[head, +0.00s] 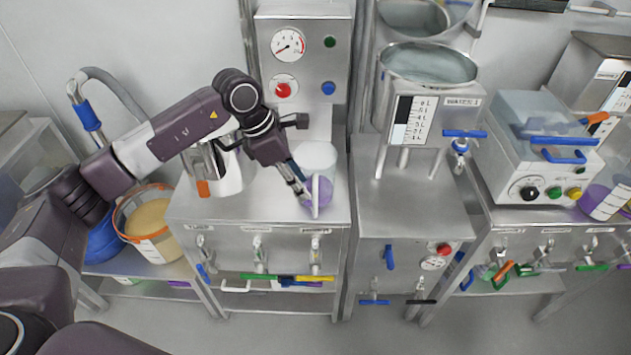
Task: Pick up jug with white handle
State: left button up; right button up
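The jug with the white handle (326,190) stands near the front edge of the left steel bench. It looks purple, and its upright white handle faces the camera. My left gripper (303,192) reaches down from the upper left, with its fingertips right beside the handle. I cannot tell whether the fingers are around the handle or only next to it, or how far apart they are. My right gripper is not in view.
A white round vessel (316,156) is just behind the jug. A steel jug with an orange mark (228,172) stands to the left on the bench (264,208). A steel water tank (425,120) stands to the right. An orange-rimmed bucket (150,225) is at lower left.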

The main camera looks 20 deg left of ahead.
aim_at(315, 215)
pick_arm(q)
jog(key=p+x, duration=0.3)
jog(key=x, duration=0.5)
jog(key=shift+d+f, duration=0.15)
jog(key=shift+d, duration=0.1)
jog(key=shift+w+d+f, duration=0.1)
jog(key=shift+w+f, duration=0.05)
jog(key=shift+f, duration=0.3)
jog(key=shift+c, duration=0.3)
jog(key=c, duration=0.8)
jog(key=shift+r, duration=0.15)
